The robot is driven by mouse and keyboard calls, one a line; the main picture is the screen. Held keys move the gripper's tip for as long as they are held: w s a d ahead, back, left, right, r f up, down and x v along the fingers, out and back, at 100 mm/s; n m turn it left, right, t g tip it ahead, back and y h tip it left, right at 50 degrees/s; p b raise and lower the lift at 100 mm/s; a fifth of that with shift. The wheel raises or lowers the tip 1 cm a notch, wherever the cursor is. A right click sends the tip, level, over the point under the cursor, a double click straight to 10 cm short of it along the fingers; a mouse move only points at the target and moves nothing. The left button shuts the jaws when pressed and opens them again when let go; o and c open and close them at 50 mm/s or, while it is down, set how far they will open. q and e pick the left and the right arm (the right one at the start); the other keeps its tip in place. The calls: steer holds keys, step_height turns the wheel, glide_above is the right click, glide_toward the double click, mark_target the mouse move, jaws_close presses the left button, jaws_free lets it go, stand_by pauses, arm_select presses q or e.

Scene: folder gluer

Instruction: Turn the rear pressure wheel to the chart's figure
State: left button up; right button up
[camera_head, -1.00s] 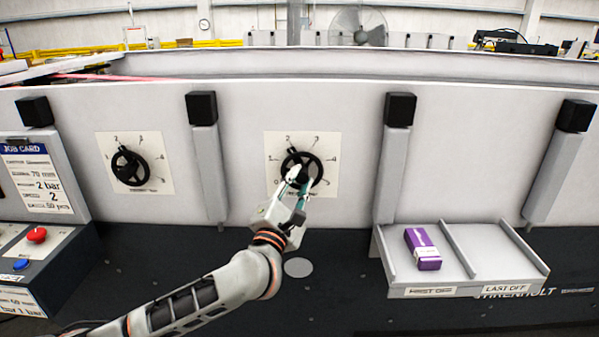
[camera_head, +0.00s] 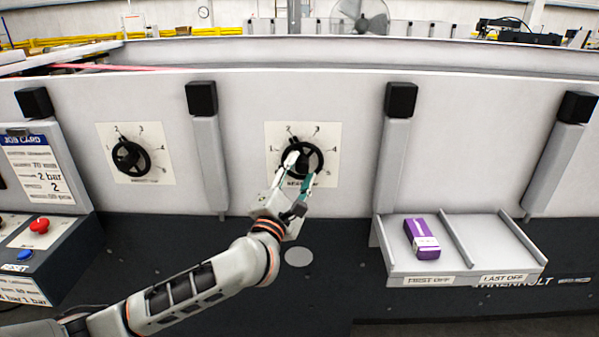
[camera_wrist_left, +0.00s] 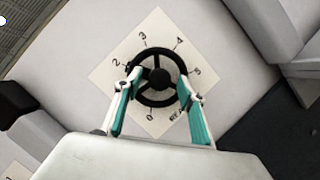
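A black three-spoked hand wheel (camera_head: 301,158) is mounted on a white dial plate with figures on the pale machine wall. It also shows in the wrist view (camera_wrist_left: 158,80), where a small dark knob on its rim sits near the figure 2. My left gripper (camera_head: 301,166) is at the wheel's lower part. In the wrist view the left gripper (camera_wrist_left: 157,82) has its two fingers apart, one at each side of the wheel. Whether they touch the rim I cannot tell. My right gripper is not in view.
A second black wheel (camera_head: 130,157) on a similar plate is to the left. Grey posts (camera_head: 208,160) with black caps stand between. A tray (camera_head: 492,240) at right holds a purple box (camera_head: 421,238). A red button (camera_head: 39,225) is on the console at left.

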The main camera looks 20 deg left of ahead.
arm_select(q)
steer(key=v, duration=1.2)
stand_by(0.3)
